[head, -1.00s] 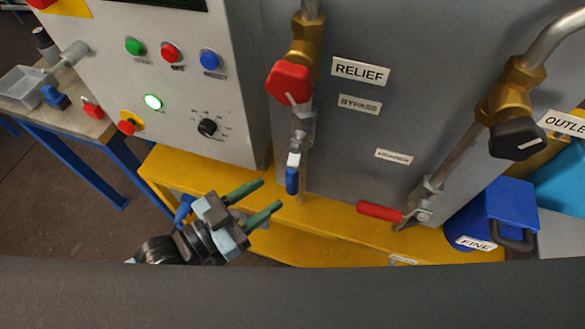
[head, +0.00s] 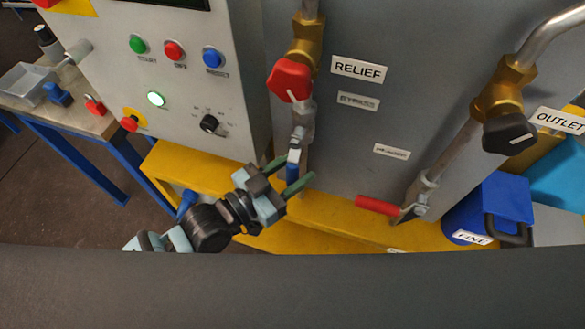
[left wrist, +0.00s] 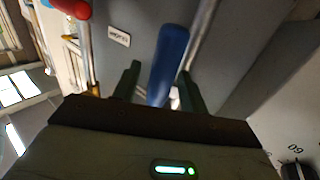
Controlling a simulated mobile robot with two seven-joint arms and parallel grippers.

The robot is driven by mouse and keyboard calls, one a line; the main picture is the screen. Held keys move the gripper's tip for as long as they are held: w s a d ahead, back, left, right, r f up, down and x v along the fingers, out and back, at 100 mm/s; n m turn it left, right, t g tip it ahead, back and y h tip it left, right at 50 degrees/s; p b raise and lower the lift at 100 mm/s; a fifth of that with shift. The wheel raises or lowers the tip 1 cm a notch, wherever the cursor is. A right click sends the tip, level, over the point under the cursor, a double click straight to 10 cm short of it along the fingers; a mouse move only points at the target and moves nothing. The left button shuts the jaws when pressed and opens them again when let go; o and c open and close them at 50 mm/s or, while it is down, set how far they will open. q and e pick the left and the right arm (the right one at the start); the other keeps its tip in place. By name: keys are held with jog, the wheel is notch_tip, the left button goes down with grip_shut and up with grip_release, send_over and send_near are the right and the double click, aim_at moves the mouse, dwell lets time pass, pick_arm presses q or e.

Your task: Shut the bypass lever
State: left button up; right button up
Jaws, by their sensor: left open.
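The blue-handled lever (head: 292,172) hangs down along the pipe below the red RELIEF knob, near the small plate (head: 358,101) that reads BYPASS in the earlier frame. My left gripper (head: 297,169) is open at this lever, with one finger on each side of the handle. In the left wrist view the blue handle (left wrist: 168,62) stands between the two open fingers (left wrist: 160,74). I cannot tell whether either finger touches it. The lever's pivot is partly hidden in the wrist view. My right gripper is not in view.
A red RELIEF knob (head: 289,80) sits above the blue lever. A red-handled lever (head: 378,205) and a black OUTLET knob (head: 509,134) are to the right. A control panel (head: 180,95) stands left. A yellow frame (head: 340,220) runs below, with a blue FINE container (head: 492,208) at right.

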pick_arm(q)
grip_shut()
